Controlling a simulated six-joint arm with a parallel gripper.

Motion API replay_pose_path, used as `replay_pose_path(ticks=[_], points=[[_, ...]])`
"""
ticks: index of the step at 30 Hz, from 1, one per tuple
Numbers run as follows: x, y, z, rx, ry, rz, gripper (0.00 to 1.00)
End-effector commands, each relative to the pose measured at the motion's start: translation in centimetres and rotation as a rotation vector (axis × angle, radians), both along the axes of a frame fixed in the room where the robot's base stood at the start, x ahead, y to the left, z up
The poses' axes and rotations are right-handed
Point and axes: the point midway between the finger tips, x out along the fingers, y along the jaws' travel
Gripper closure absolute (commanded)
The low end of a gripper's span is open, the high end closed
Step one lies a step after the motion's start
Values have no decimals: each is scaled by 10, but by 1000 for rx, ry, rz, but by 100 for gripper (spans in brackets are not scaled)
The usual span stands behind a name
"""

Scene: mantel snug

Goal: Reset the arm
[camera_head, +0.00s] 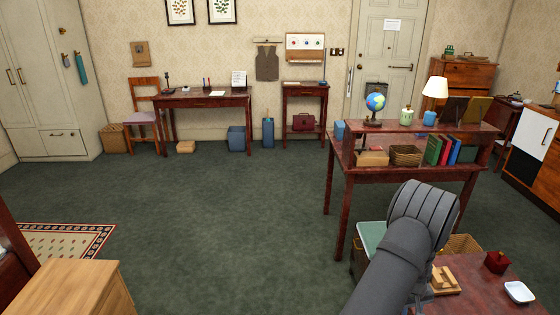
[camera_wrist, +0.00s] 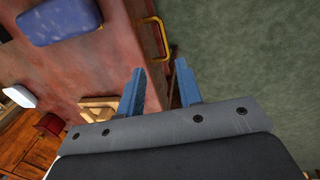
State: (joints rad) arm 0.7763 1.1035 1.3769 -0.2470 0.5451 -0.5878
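My gripper (camera_wrist: 160,66) shows in the wrist view as two blue fingers set apart, with nothing held between them. The left finger appears over the edge of a red-brown table (camera_wrist: 125,60), and the right finger is over the green carpet. In the head view my dark grey arm reaches in from the bottom, in front of the tables at right. The gripper itself is mostly hidden behind the arm there.
A low table at bottom right carries a wooden piece (camera_head: 444,283), a red box (camera_head: 497,262) and a white dish (camera_head: 519,292). A dark wooden desk (camera_head: 345,178) with a globe (camera_head: 375,103) and lamp (camera_head: 435,88) stands behind. Open carpet (camera_head: 220,220) lies left.

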Motion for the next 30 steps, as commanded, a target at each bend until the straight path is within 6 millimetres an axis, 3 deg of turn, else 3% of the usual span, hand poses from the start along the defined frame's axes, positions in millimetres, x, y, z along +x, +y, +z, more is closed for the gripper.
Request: replay_pose_path(ticks=[5,30], points=[[0,6,32,-2,-2,0,67],[0,-19,-109,1,1,0,67]])
